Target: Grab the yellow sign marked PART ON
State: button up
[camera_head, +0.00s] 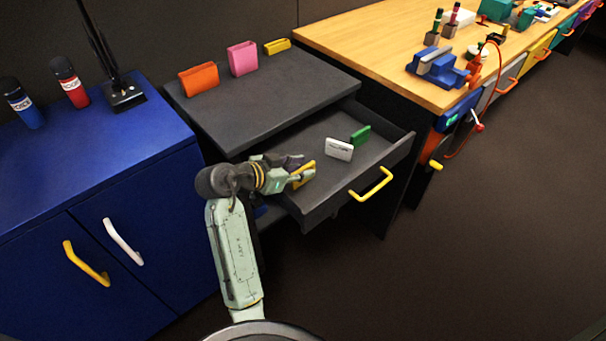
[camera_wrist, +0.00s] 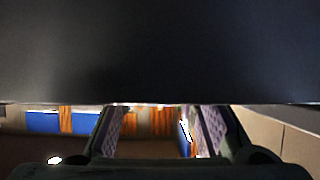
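The yellow sign (camera_head: 305,174) stands in the open grey drawer, near its left side. No marking on it can be read, and my gripper partly hides it. My gripper (camera_head: 297,170) is at the sign in the head view, with its fingers beside it. In the wrist view my gripper (camera_wrist: 157,125) has its two fingers well apart, and no yellow sign can be made out between them. Whether a finger touches the sign cannot be told.
A white sign (camera_head: 339,149) and a green sign (camera_head: 360,136) stand further right in the drawer (camera_head: 322,207). The drawer front has a yellow handle (camera_head: 372,186). Orange (camera_head: 198,79), pink (camera_head: 242,59) and yellow (camera_head: 277,46) holders stand on the grey top. A dark surface (camera_wrist: 160,50) fills the upper wrist view.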

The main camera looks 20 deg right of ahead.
grip_shut()
jog(key=shift+r, duration=0.1)
